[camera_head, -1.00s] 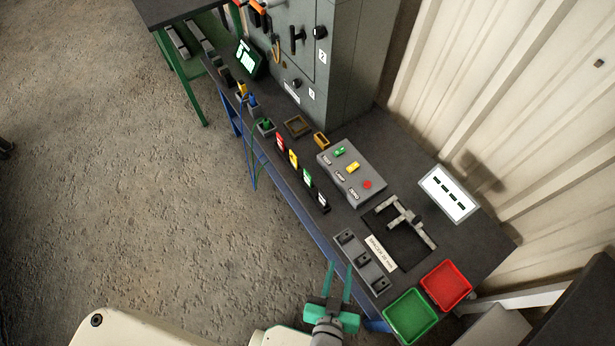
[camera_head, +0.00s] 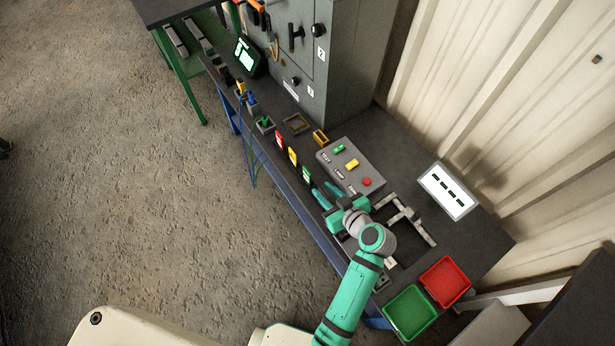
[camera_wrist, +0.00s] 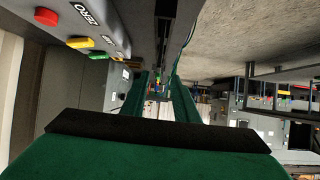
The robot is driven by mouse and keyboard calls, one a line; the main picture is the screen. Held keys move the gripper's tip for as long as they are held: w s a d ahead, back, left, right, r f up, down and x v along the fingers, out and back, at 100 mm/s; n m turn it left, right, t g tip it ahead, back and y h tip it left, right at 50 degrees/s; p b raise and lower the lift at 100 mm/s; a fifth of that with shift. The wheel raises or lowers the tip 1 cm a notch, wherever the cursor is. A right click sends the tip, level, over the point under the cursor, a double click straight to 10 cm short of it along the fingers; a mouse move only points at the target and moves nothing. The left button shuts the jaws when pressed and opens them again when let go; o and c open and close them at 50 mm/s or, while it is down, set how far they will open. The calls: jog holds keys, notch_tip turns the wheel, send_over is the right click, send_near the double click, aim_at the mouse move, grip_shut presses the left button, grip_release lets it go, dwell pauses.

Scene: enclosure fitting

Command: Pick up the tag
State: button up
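Several small tags stand in a row along the bench's front edge in the head view: a red tag (camera_head: 279,141), a yellow tag (camera_head: 293,157) and a green tag (camera_head: 306,175). The black tag at the near end of the row is hidden behind my gripper (camera_head: 326,193). My gripper is at that end of the row, beside the grey button box (camera_head: 338,160). Its two teal fingers are apart. In the wrist view my gripper (camera_wrist: 161,88) shows a gap between the fingers, with only small, unclear shapes in it. I cannot tell whether the black tag lies between them.
The button box also shows at upper left in the wrist view (camera_wrist: 110,37). A green bin (camera_head: 411,314) and a red bin (camera_head: 445,282) sit at the near end. A slotted block, partly behind my arm, and a white panel (camera_head: 447,190) are near. A grey cabinet (camera_head: 340,70) stands behind.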

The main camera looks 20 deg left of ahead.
aim_at(307, 172)
jog(key=shift+w+a+r+n, duration=0.3)
jog(key=shift+w+a, duration=0.15)
jog(key=x, duration=0.5)
jog(key=shift+w+a, duration=0.15)
jog(key=shift+a, duration=0.05)
jog(key=x, duration=0.4)
jog(key=shift+a+r, duration=0.2)
jog(key=shift+r, duration=0.1)
jog(key=shift+w+a+f, duration=0.3)
grip_shut()
